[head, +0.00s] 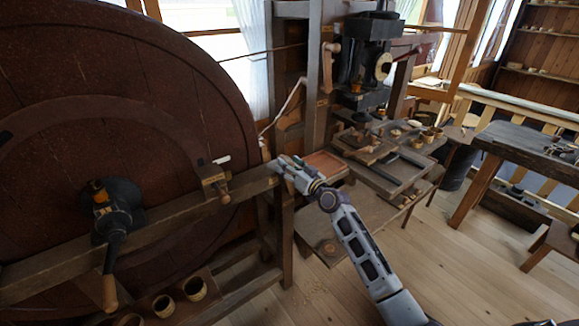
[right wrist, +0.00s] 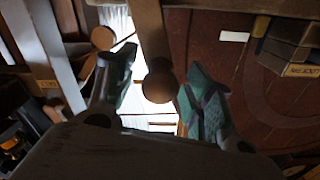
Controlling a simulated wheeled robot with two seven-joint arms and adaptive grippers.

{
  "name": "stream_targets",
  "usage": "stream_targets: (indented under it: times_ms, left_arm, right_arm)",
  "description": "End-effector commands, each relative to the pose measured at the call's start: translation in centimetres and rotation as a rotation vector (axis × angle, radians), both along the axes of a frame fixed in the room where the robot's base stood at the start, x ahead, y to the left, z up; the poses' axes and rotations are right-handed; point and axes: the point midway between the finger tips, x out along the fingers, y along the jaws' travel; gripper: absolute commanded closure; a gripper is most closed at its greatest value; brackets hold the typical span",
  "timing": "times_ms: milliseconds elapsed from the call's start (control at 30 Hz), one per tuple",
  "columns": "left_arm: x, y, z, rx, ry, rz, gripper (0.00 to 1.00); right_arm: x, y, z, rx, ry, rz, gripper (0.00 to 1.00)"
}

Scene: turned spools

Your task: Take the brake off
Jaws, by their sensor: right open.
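The big dark red-brown wheel (head: 150,80) fills the left of the head view, behind a wooden rail (head: 160,225). My right gripper (head: 279,164) is at the right end of this rail, near the wheel's edge. In the right wrist view its two fingers (right wrist: 155,100) are open. A round wooden knob (right wrist: 158,82) on a dark wooden bar (right wrist: 150,38) shows between them, with gaps on both sides. I cannot tell how deep the knob sits between the fingers, and the head view hides it. No part can be surely read as the brake. My left gripper is not in view.
A labelled block (head: 213,178) with a peg sits on the rail left of my gripper. A crank (head: 110,245) with a wooden handle is at the wheel's hub. Small cups (head: 194,288) stand below. A black machine (head: 368,55) and cluttered bench (head: 385,150) stand right.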

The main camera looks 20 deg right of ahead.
Motion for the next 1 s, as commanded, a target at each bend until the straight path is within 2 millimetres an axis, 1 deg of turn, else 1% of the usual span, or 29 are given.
stream_targets:
  times_ms: [267, 367, 600, 667, 700, 1000]
  left_arm:
    - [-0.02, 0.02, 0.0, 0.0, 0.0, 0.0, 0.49]
    - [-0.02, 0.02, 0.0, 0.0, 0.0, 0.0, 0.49]
    - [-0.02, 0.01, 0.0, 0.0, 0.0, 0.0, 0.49]
    - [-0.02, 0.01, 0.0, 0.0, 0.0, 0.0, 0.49]
    - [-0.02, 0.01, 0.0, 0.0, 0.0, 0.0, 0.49]
    - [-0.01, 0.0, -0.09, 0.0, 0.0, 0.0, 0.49]
  right_arm:
    - [0.05, 0.04, 0.0, 0.0, 0.0, 0.0, 0.47]
    - [0.04, 0.04, 0.0, 0.0, 0.0, 0.0, 0.59]
    - [0.03, 0.03, -0.02, 0.0, 0.0, 0.0, 0.9]
    - [0.03, 0.03, -0.02, 0.0, 0.0, 0.0, 0.98]
    - [0.03, 0.03, -0.02, 0.0, 0.0, 0.0, 1.0]
    - [0.1, -0.16, 0.01, 0.008, 0.003, 0.0, 1.0]
